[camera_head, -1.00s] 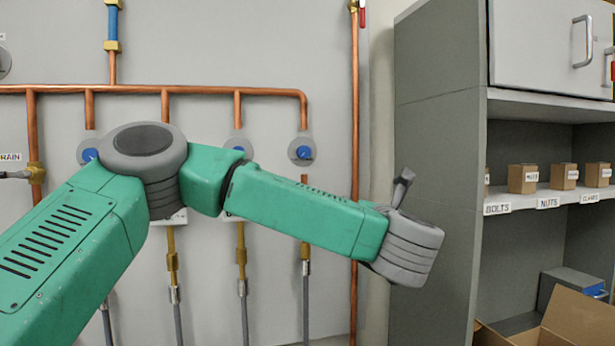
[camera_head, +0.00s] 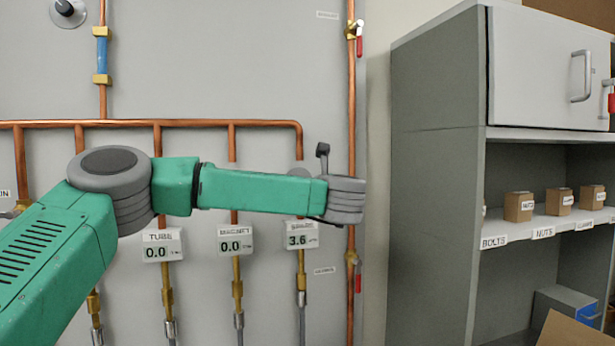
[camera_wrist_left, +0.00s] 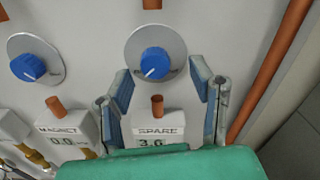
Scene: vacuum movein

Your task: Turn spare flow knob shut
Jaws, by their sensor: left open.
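The spare flow knob (camera_wrist_left: 154,63) is blue with a white pointer line, on a round grey dial plate. It shows in the left wrist view above the spare meter (camera_wrist_left: 157,131). My left gripper (camera_wrist_left: 160,85) is open, with its fingers either side of and just below the knob, apart from it. In the head view my left arm hides the blue knob, and the spare meter (camera_head: 301,235) reads 3.6. My gripper's fingers are hidden there behind the wrist. My right gripper is in neither view.
The magnet knob (camera_wrist_left: 29,67) is to the left in the wrist view. The magnet meter (camera_head: 235,240) and tube meter (camera_head: 162,246) both read 0.0. A grey cabinet (camera_head: 436,160) stands further right.

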